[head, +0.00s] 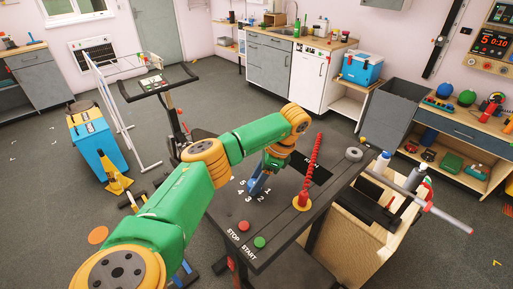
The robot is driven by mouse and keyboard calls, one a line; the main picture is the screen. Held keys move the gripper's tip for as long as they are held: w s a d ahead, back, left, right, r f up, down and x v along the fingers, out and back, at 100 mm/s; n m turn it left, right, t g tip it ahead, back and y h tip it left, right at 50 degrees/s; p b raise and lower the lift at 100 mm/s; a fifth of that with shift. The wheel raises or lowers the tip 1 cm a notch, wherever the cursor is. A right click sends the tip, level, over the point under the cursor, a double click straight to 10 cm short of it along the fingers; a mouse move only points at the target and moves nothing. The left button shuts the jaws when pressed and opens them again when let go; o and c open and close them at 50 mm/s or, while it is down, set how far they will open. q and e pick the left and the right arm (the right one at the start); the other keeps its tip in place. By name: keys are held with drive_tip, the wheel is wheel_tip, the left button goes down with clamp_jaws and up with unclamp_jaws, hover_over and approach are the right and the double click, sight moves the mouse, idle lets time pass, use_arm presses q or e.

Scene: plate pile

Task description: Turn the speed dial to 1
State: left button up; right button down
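The speed dial's printed numbers 1 to 5 (248,198) form an arc on a dark panel (281,222) in the head view. The 1 is at the right of the arc, the 5 at the left. My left gripper (257,187) reaches down from above with blue fingers, right at the middle of the arc. The fingers cover the dial itself, so its pointer and setting are hidden. I cannot tell whether they are closed on it. My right gripper is out of view.
A red ribbed upright rod (311,165) stands right of the dial. A red button (243,226) and a green button (260,242) sit near the STOP and START labels. A grey ring (354,154) lies at the panel's far end.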

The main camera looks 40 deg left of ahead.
use_arm(q)
drive_tip(key=o, duration=0.4)
drive_tip(key=v, duration=0.7)
drive_tip(key=shift+p, duration=0.35)
drive_tip(key=shift+a, duration=0.1)
